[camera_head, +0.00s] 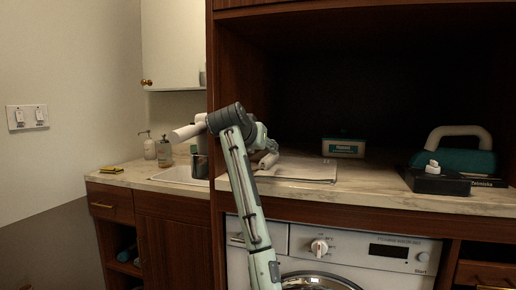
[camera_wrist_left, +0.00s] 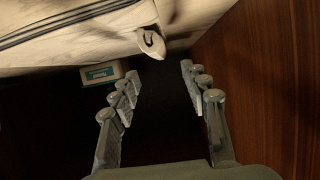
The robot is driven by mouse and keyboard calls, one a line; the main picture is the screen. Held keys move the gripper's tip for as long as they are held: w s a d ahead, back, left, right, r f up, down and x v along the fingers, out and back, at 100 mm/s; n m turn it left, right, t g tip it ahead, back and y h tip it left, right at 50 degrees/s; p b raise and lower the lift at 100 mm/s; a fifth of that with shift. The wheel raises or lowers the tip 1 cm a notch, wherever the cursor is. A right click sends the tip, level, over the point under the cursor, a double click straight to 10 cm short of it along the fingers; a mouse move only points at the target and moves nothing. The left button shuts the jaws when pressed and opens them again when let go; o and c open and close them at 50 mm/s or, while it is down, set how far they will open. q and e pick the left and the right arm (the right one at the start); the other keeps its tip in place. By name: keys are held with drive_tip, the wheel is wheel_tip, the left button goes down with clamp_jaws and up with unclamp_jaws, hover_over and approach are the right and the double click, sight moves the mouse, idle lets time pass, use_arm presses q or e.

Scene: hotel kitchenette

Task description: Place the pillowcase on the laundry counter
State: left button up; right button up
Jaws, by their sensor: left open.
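A flat, pale folded cloth, which looks like the pillowcase (camera_head: 305,169), lies on the laundry counter (camera_head: 385,190) above the washing machine. In the left wrist view a pale cloth with dark stripes (camera_wrist_left: 70,25) lies along the top left, beyond the fingers. My left gripper (camera_head: 267,146) is over the left part of the counter, close to the cloth, and its fingers are mostly hidden in the head view. In the left wrist view the gripper (camera_wrist_left: 159,78) is open, with nothing between its fingers. My right gripper is not in view.
A small white and teal box (camera_head: 343,148) stands behind the cloth; it also shows in the left wrist view (camera_wrist_left: 104,73). A teal case with a white handle (camera_head: 455,158) and a black box (camera_head: 437,181) stand at right. A wooden side panel (camera_wrist_left: 265,75) is close to the gripper.

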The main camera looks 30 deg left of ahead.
use_arm(q)
drive_tip(key=shift+v, duration=1.95)
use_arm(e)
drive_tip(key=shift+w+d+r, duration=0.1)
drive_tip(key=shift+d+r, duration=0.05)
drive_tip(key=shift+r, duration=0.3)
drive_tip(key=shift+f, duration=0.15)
